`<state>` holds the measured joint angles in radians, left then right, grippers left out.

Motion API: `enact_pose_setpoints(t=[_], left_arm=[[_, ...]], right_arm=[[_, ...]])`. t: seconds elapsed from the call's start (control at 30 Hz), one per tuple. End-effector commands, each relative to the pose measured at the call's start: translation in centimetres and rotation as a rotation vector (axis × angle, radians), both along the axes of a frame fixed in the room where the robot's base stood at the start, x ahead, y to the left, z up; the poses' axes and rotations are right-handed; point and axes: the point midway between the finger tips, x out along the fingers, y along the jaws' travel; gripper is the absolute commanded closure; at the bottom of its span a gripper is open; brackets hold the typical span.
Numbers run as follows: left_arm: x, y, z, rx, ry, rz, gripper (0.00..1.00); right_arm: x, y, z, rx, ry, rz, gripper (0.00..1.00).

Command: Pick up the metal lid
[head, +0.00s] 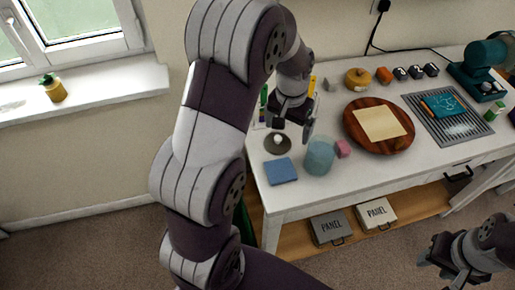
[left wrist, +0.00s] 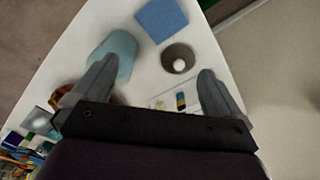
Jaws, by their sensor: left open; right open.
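The metal lid (head: 276,144) is a small dark disc with a pale round knob. It lies on the white table near its left end, behind a blue square cloth or pad. It also shows in the left wrist view (left wrist: 178,58), ahead of and between the fingers. My left gripper (head: 292,128) is open and empty above the table, close to the lid and apparently not touching it. Its two fingers show in the left wrist view (left wrist: 152,92). My right gripper (head: 455,265) is open at the lower right, away from the table.
A translucent blue cup (head: 320,156) and a pink block (head: 343,149) stand right of the lid. The blue pad (head: 281,171) lies in front of it. A round wooden board (head: 352,128) and a metal tray (head: 470,128) lie farther right on the table (head: 300,202).

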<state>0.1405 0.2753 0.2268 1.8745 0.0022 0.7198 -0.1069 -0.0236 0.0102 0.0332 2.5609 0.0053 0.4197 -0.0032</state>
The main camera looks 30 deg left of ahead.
Motion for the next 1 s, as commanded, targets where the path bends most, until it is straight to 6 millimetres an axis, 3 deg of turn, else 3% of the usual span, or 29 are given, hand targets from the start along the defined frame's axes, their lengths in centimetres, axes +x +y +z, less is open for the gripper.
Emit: enact_pose_setpoints(t=[0.03,0.1,0.23,0.53,0.83,1.0], left_arm=[[2.1,1.6,-1.9,-0.001,0.012,0.016,0.00],[4.3,3.6,-2.9,-0.004,0.030,0.029,0.00],[6.5,6.0,-4.0,-0.007,0.047,0.041,0.00],[6.9,6.4,-9.7,-0.008,0.051,0.041,0.00],[6.8,6.3,-14.0,-0.007,0.050,0.042,0.00],[6.9,6.3,-16.3,-0.007,0.046,0.042,0.00]], right_arm=[[0.0,0.0,-1.4,0.000,0.000,0.000,0.57],[0.1,0.0,-2.1,0.000,0.000,0.000,0.57],[0.1,0.0,-2.5,0.000,-0.001,-0.001,0.57],[0.1,0.0,-1.1,0.000,-0.001,0.000,0.57],[0.0,0.0,0.8,0.000,-0.001,0.000,0.57],[0.0,0.0,0.9,0.000,-0.001,0.000,0.57]])
